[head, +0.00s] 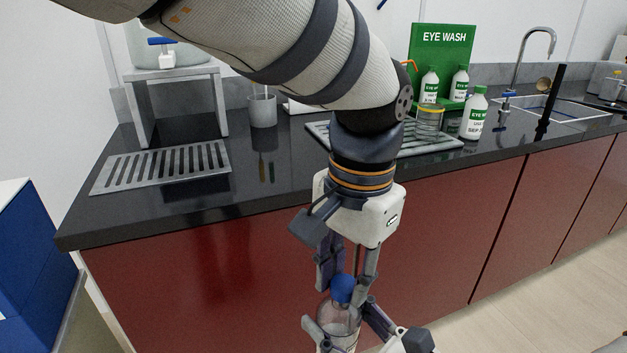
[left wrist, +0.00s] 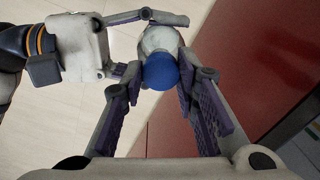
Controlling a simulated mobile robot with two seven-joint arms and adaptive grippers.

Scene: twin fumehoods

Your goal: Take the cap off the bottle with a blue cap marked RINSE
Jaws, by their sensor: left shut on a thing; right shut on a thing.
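The bottle (head: 337,317) is see-through with a blue cap (head: 342,288) and is held upright in front of the red cabinets. Its marking cannot be read here. My left gripper (head: 344,283) comes down from above, its fingers shut on the cap. In the left wrist view the blue cap (left wrist: 161,71) sits between the fingertips, with the pale bottle (left wrist: 160,40) beyond it. The cap still appears to sit on the bottle's neck. My right gripper (left wrist: 150,42) comes from the side and is shut around the bottle's body. The bottle's lower end is out of the head view.
The dark counter (head: 270,190) runs behind the grippers, above red cabinet fronts (head: 220,290). On it stand a metal stand (head: 175,75), a beaker (head: 262,108), a glass jar (head: 429,122) and a green eye wash station (head: 440,60) with white bottles. Floor (head: 540,300) is clear at right.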

